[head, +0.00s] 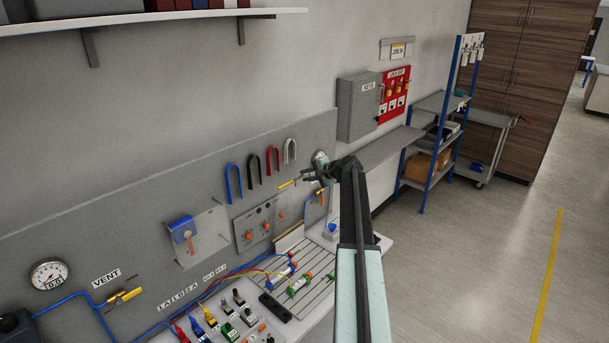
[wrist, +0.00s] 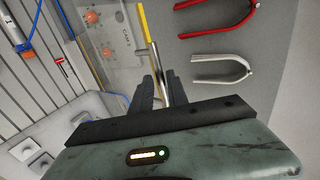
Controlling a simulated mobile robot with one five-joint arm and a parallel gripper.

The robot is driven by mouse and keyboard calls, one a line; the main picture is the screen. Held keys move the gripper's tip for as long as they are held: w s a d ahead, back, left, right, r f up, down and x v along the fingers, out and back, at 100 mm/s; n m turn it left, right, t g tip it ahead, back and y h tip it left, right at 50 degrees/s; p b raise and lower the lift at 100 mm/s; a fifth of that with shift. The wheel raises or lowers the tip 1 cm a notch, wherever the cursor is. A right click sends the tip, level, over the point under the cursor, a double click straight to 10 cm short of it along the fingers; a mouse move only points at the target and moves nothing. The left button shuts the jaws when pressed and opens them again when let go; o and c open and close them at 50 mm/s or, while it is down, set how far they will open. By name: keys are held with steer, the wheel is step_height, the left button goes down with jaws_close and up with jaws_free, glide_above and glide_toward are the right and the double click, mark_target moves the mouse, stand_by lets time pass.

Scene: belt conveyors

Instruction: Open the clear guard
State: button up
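A see-through panel (head: 208,236), apparently the clear guard, stands on the grey back panel left of centre in the head view. A blue block (head: 183,229) with an orange lever is at its left part. My gripper (head: 312,174) is well to the right of it, near the wall end of the bench. In the wrist view my gripper (wrist: 157,80) has its two dark fingers apart. A silver stem with a yellow handle (wrist: 145,22) shows between or just beyond them. I cannot tell whether they touch it. The guard is not clearly seen in the wrist view.
Coloured shackles (head: 254,171) hang above a plate with orange knobs (head: 258,222). Fittings and hoses crowd the slotted bench top (head: 318,264). A shelf (head: 150,18) juts out above. The floor (head: 490,230) at right is clear.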

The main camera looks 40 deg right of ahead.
steer(key=s+d, duration=0.2)
steer(key=s, duration=1)
steer(key=shift+s+r, duration=0.2)
steer(key=shift+s, duration=0.1)
steer(key=shift+d, duration=0.1)
